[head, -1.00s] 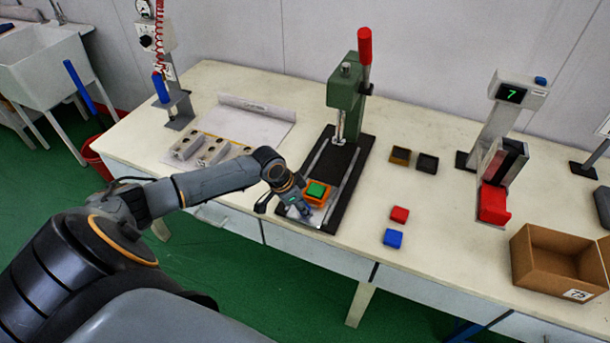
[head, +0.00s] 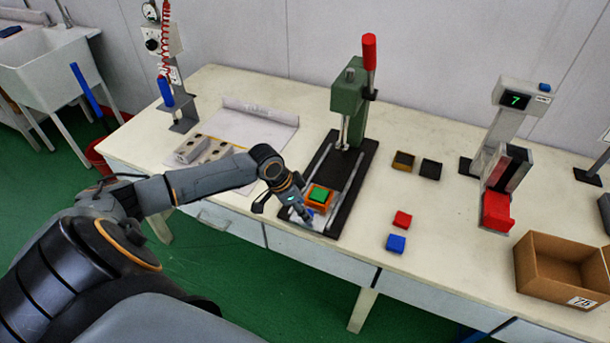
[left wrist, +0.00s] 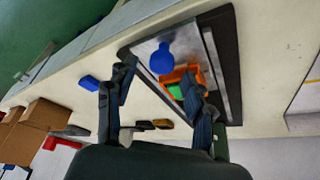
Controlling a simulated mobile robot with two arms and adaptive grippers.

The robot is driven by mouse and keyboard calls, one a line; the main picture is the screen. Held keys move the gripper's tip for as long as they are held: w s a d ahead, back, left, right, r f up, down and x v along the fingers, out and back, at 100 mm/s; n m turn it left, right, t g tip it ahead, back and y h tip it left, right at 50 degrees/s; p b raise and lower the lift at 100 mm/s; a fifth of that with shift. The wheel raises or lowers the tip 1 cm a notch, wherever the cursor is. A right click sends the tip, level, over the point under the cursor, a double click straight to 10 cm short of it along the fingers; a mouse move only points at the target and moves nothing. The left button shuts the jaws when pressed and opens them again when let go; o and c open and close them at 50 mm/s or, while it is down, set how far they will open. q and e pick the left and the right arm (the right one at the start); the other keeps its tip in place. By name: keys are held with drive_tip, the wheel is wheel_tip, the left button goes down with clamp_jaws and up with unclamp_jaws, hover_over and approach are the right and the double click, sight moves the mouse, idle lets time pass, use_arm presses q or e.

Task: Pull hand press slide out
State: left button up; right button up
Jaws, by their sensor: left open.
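The green hand press (head: 350,105) with its red lever (head: 369,52) stands on a black base with two light rails. Its pale slide plate (head: 298,216) is at the front end of the rails, away from the press column. An orange mould (head: 319,196) with a green block (head: 319,193) sits on the slide. A blue knob (left wrist: 162,58) is on the slide's front part in the left wrist view. My left gripper (head: 303,212) is open at the slide's front end. In the left wrist view its fingertips (left wrist: 157,77) lie on either side of the knob; contact is unclear.
A scale-like stand (head: 513,110) and a cardboard box (head: 550,283) are farther right. Grey metal parts (head: 192,148) lie left of the press.

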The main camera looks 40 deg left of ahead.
use_arm(q)
drive_tip(key=v, duration=0.9)
drive_tip(key=shift+s+d, duration=0.1)
drive_tip(key=shift+s, duration=0.1)
